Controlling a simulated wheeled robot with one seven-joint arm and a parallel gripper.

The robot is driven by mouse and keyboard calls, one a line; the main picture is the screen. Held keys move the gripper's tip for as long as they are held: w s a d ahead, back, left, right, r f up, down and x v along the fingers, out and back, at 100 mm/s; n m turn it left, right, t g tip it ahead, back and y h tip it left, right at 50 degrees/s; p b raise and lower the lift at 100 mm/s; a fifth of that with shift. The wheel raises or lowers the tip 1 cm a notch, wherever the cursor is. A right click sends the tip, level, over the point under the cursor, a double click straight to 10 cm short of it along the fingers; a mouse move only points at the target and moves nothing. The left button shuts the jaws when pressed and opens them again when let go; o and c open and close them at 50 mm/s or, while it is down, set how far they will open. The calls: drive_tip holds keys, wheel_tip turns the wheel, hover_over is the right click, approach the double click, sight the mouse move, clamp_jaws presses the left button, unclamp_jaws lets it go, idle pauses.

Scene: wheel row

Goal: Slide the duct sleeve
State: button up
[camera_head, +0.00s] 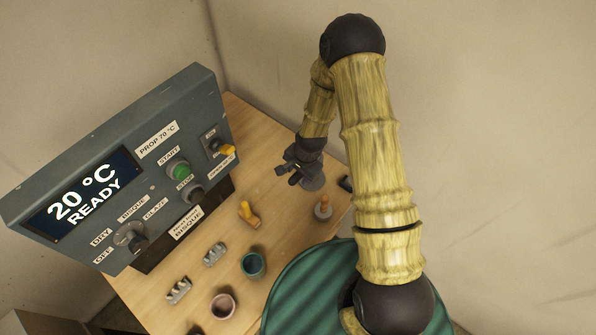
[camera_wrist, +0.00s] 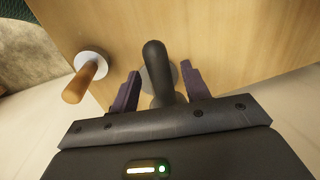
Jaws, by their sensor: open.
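No part is labelled as the duct sleeve, so I cannot tell for certain which thing it is. In the wrist view, a dark rounded upright handle (camera_wrist: 158,68) on a grey round base stands between the two fingers of my gripper (camera_wrist: 161,84). The fingers are apart, one on each side of it, and a gap shows on both sides. In the head view my gripper (camera_head: 294,169) hangs over the far right part of the wooden table, above a grey disc (camera_head: 313,183). The handle is largely hidden there.
An orange-brown peg on a pale disc (camera_wrist: 86,82) stands left of the handle; it also shows in the head view (camera_head: 323,209). A blue-grey control panel (camera_head: 150,150) reads "20 °C READY". A yellow piece (camera_head: 248,214), cups (camera_head: 253,265) and grey blocks (camera_head: 214,254) occupy the table (camera_head: 268,190).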

drive_tip(key=shift+f, duration=0.25)
clamp_jaws()
wheel_tip(320, 180, down, 9)
drive_tip(key=b, duration=0.7)
drive_tip(key=shift+f+b, duration=0.2)
drive_tip(key=shift+b, duration=0.1)
drive_tip(key=shift+s, duration=0.1)
unclamp_jaws()
